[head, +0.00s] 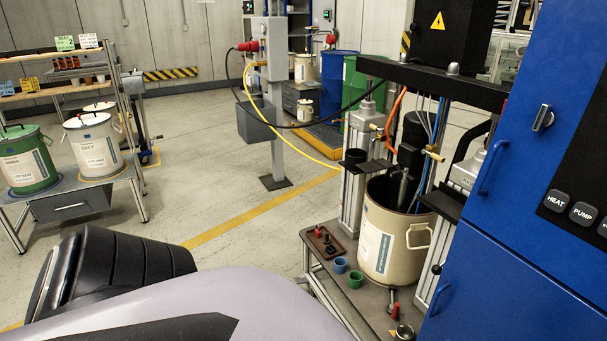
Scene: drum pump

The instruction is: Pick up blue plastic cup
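A small blue cup (340,265) stands upright on the grey pump table (378,300), near its left edge. A small green cup (355,280) stands close beside it, to the right and nearer to me. The blue cup is left of a large cream drum (391,243). Neither of my grippers shows in the head view, so their state is hidden.
A dark tray with knobs (325,241) lies behind the cups. A red-handled valve (395,311) sits at the table's front. A blue cabinet (530,170) fills the right. Open floor (230,205) lies left of the table. Drums stand on a bench (75,205) at left.

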